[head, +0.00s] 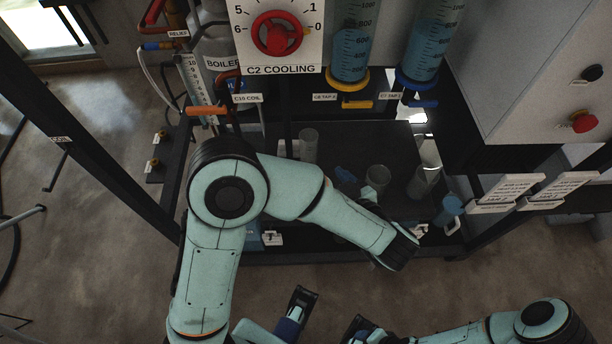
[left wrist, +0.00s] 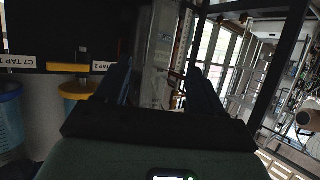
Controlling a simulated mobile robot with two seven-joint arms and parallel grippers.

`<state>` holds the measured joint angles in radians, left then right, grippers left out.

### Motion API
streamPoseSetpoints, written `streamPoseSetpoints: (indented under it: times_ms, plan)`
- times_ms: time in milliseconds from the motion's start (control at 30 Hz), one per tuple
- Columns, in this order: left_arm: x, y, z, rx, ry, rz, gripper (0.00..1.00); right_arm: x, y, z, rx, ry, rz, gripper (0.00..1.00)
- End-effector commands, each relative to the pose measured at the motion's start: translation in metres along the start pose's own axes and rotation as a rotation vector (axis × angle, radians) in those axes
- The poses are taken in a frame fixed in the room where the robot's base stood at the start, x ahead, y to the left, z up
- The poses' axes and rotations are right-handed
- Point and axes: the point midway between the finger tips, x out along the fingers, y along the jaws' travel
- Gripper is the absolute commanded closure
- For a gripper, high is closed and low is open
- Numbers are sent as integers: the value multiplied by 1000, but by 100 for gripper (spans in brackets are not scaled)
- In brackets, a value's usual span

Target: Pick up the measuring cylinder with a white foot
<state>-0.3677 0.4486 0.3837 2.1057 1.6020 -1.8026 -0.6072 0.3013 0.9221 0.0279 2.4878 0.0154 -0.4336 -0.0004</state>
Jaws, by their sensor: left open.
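Three clear cylinders stand on the dark bench in the head view: a tall one (head: 309,145) at the left, one (head: 377,178) in the middle and one (head: 423,182) at the right. I cannot tell which has the white foot. My left forearm reaches across in front of the bench and hides much of its gripper in the head view. In the left wrist view my left gripper (left wrist: 158,88) is open, and a clear cylinder (left wrist: 155,50) shows between its fingers; I cannot tell how deep it sits. My right gripper (head: 328,312) is open and empty at the bottom.
Two blue-filled columns stand behind the bench, one with a yellow base (head: 348,84) and one with a blue base (head: 416,80). A red handwheel (head: 277,35) and an orange-handled valve (head: 206,111) are at the back left. A blue container (head: 447,209) stands at the bench's right end.

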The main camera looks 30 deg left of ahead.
Motion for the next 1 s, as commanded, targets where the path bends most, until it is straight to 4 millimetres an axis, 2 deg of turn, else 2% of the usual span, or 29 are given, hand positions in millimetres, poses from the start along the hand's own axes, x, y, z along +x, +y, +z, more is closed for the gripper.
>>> streamPoseSetpoints:
  times_ms: [100,233,467,800,1000]
  plan:
    - [27,-1,1,-2,0,-7,31,5,1,-2,-1,5,-1,46]
    - [48,-1,1,-1,1,-5,31,8,2,-6,0,15,-1,46]
    - [65,0,0,-1,1,-2,31,10,2,-10,1,28,-1,46]
    - [110,0,-4,0,1,-2,31,20,7,-30,5,80,1,46]
    - [113,0,-6,1,2,1,31,20,7,-32,5,85,1,46]
